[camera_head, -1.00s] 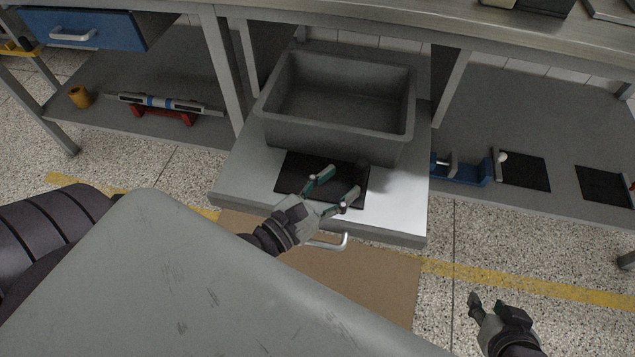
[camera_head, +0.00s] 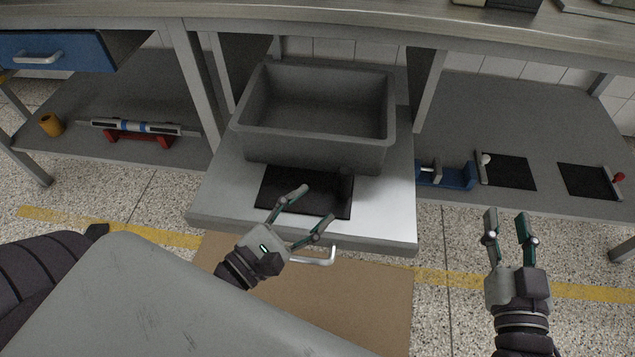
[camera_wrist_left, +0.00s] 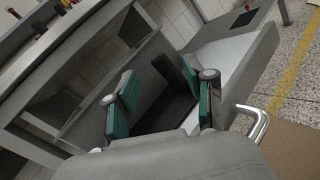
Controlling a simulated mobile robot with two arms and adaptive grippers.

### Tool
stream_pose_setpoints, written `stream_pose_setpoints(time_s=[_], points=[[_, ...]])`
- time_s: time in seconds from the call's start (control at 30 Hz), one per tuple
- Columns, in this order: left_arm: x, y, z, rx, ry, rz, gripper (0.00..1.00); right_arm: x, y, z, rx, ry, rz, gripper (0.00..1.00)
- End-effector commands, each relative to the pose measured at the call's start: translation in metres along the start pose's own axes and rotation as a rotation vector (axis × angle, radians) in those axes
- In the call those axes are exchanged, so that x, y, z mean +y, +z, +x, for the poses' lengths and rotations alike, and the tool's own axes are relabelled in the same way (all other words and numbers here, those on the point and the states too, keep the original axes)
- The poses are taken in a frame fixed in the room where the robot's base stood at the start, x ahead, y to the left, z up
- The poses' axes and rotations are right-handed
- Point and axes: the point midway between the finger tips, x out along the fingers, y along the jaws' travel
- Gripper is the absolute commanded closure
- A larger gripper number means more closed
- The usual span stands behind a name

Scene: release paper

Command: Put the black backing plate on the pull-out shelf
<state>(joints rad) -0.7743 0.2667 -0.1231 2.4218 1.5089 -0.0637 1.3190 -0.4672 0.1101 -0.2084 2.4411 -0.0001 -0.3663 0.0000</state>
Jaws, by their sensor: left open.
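The black backing plate (camera_head: 285,190) lies flat on the grey pull-out shelf (camera_head: 385,215), in front of the grey bin. My left gripper (camera_head: 317,204) is open and empty. Its fingertips are over the plate's front right part, and I cannot tell whether they touch it. In the left wrist view, the dark plate (camera_wrist_left: 165,113) shows between the spread green-padded fingers (camera_wrist_left: 163,95). My right gripper (camera_head: 507,214) is open and empty, over the floor to the right of the shelf.
A deep grey bin (camera_head: 315,150) fills the back of the shelf. A metal handle (camera_head: 325,258) sticks out at its front. On the lower shelf at right are a blue fixture (camera_head: 455,177) and two dark plates (camera_head: 512,172) with knobbed levers. A blue drawer (camera_head: 65,55) is at upper left.

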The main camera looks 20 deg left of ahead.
Motion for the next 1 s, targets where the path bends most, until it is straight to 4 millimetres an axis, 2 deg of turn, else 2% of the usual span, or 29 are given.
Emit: stream_pose_setpoints(time_s=[0.1,0.3,0.4,0.5,0.6,0.67,1.0], points=[[-0.004,0.019,0.020,-0.055,-0.009,0.606,0.46,0.000,0.000,0.000,-0.001,0.000,0.000,0.61],[-0.003,0.031,0.051,-0.038,0.001,1.745,0.46,0.000,0.000,0.000,-0.002,0.000,0.000,0.61],[0.006,0.032,0.063,0.020,-0.005,2.184,0.46,0.000,0.000,0.000,-0.001,0.000,0.000,0.61],[0.016,0.033,0.070,0.081,-0.023,2.489,0.46,0.000,0.000,0.000,-0.001,0.000,0.000,0.61],[0.022,0.033,0.074,0.125,-0.041,2.661,0.46,0.000,0.000,0.000,-0.001,0.000,0.000,0.61],[0.024,0.033,0.074,0.139,-0.048,2.711,0.46,0.000,0.000,0.000,-0.001,0.000,0.000,0.61],[0.025,0.033,0.074,0.144,-0.052,2.730,0.46,0.000,0.000,0.000,-0.002,0.000,0.000,0.61]])
